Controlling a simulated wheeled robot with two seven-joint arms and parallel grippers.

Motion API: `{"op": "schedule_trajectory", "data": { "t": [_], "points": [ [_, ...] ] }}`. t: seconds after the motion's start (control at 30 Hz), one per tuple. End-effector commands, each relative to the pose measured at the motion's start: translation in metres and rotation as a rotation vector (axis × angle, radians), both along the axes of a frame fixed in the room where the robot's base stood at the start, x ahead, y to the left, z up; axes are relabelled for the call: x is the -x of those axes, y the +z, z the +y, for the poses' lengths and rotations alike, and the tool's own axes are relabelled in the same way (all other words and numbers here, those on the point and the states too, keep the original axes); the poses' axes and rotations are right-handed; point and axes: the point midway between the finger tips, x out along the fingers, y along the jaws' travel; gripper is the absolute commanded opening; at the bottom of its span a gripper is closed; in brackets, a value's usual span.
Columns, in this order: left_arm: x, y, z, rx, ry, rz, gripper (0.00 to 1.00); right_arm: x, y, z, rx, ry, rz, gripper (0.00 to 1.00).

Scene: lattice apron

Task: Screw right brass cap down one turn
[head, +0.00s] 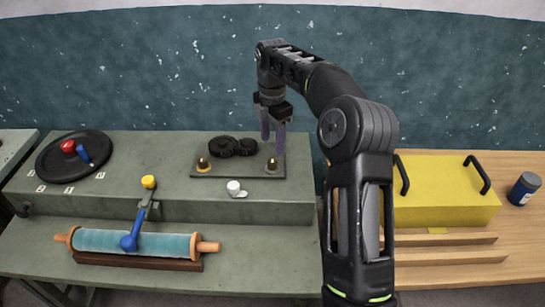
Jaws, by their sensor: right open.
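The right brass cap (272,164) stands on the right end of a dark plate (232,172) on the green bench. A second brass cap (203,163) stands at the plate's left end. Dark round gears (233,146) sit between and behind them. My right gripper (273,142) points down above and slightly behind the right cap, its two purple-grey fingers apart. The fingers look close to the cap, but I cannot tell whether they touch it. My left gripper is not in view.
A white knob (236,188) sits in front of the plate. A blue-handled lever (129,241) leans over a teal roller (140,243). A black disc (73,157) lies at left. A yellow box (445,190) and blue jar (525,188) stand at right.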

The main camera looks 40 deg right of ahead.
Motion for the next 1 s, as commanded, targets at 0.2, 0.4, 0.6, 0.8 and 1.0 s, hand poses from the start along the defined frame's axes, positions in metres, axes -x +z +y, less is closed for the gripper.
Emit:
{"op": "schedule_trajectory", "data": {
  "t": [0.2,0.4,0.6,0.8,1.0],
  "points": [
    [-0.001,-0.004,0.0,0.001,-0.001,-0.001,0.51,0.001,-0.023,0.0,-0.001,-0.001,0.004,0.51],
    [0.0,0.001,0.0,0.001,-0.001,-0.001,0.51,0.001,-0.053,0.0,-0.002,-0.001,0.004,0.51],
    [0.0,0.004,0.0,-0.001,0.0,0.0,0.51,0.001,-0.074,0.0,-0.001,0.001,0.002,0.51],
    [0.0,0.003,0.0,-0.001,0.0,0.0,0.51,0.0,-0.077,0.0,0.0,0.0,0.001,0.51],
    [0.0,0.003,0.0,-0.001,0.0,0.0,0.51,0.0,-0.077,0.0,0.0,0.0,0.0,0.43]
  ]
}}
